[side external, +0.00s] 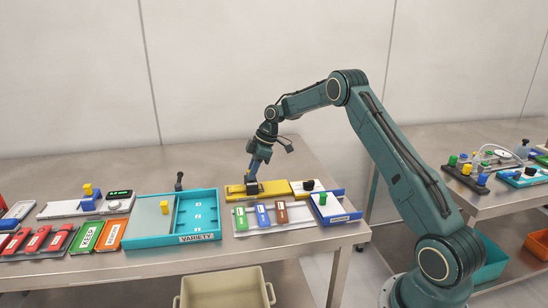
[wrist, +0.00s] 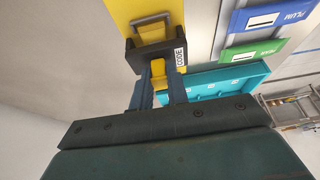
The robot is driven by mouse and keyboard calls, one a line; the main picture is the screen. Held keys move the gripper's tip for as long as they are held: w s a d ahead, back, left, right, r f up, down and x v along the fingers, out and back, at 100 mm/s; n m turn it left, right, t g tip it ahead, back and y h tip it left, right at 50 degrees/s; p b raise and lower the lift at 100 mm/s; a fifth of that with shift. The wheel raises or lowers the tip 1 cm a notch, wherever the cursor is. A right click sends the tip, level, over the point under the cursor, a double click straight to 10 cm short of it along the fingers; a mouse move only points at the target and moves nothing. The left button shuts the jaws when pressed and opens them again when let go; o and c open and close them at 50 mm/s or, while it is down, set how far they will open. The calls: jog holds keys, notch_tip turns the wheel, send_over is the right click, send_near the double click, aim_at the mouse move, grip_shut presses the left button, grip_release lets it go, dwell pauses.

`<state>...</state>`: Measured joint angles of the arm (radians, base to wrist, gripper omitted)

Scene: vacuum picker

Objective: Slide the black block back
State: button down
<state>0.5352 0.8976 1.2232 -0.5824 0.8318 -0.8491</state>
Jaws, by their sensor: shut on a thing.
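The black block (wrist: 145,54) sits on a long yellow track (wrist: 118,12) in the wrist view, with a small white label on its side. A yellow upright tab stands on the block. My gripper (wrist: 159,88) has its two blue fingers on either side of this tab and is shut on it. In the side external view the gripper (side external: 253,172) points down at the left part of the yellow track (side external: 275,188). The block (side external: 252,188) shows there only as a small dark shape under the fingers.
A grey handle (wrist: 152,21) stands on the track near the block. In front lies a pale rack (side external: 250,226) with green, blue and brown blocks. A blue tray (side external: 335,214) is to its right. A teal VARIETY tray (side external: 140,238) is to the left. Bare table lies behind the track.

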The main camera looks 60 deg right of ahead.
jog(key=s+d, duration=0.7)
jog(key=shift+s+d, duration=0.35)
jog(key=shift+d, duration=0.05)
jog(key=c, duration=1.4)
grip_release()
jog(key=shift+o, duration=0.2)
jog(key=shift+r, duration=0.1)
jog(key=v, duration=1.3)
jog(key=shift+r, duration=0.3)
jog(key=shift+s+d, duration=0.1)
jog(key=shift+s, duration=0.05)
